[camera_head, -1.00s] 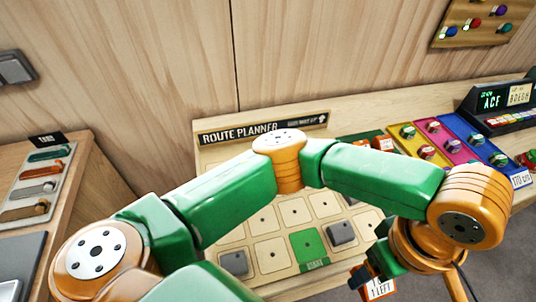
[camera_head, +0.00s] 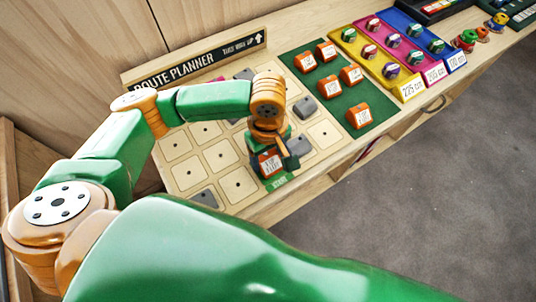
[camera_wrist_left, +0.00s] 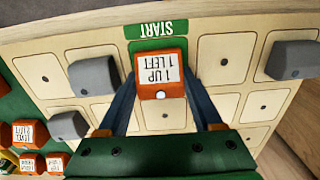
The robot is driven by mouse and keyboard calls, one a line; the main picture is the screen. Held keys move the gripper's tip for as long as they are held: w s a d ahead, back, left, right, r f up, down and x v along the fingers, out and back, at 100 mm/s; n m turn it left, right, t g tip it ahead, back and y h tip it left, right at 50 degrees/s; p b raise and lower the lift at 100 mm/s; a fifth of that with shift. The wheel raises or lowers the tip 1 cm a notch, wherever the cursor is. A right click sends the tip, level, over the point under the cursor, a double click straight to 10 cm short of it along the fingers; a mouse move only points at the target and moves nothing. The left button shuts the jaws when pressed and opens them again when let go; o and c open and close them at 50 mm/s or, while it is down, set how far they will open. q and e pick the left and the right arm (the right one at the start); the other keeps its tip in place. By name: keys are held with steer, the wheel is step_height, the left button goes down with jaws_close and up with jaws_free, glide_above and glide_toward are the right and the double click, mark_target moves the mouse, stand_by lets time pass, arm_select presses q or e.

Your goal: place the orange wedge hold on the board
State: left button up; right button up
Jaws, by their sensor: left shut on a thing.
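The orange wedge hold (camera_wrist_left: 161,72), labelled "1 UP 1 LEFT", sits between the fingers of my left gripper (camera_wrist_left: 161,88) in the wrist view. In the head view the left gripper (camera_head: 275,153) is shut on the hold (camera_head: 267,162), low at the front of the route planner board (camera_head: 237,186). The hold is next to the green START square (camera_head: 280,182), which also shows behind it in the wrist view (camera_wrist_left: 157,30). I cannot tell whether the hold touches the board. My right gripper is not in view.
Several grey blocks stand on the board, one close right of the gripper (camera_head: 300,146) and one at the front left (camera_head: 205,198). Right of the board, a green mat (camera_head: 330,97) carries several orange holds. Yellow, pink and blue trays (camera_head: 407,87) stand beyond.

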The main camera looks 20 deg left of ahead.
mark_target(268, 158)
arm_select(q)
steer(key=o, duration=1.1)
steer(key=shift+c, duration=0.2)
steer(key=o, duration=0.3)
step_height(268, 158, up, 12)
steer(key=shift+r+p, duration=0.1)
steer(key=shift+p, duration=0.9)
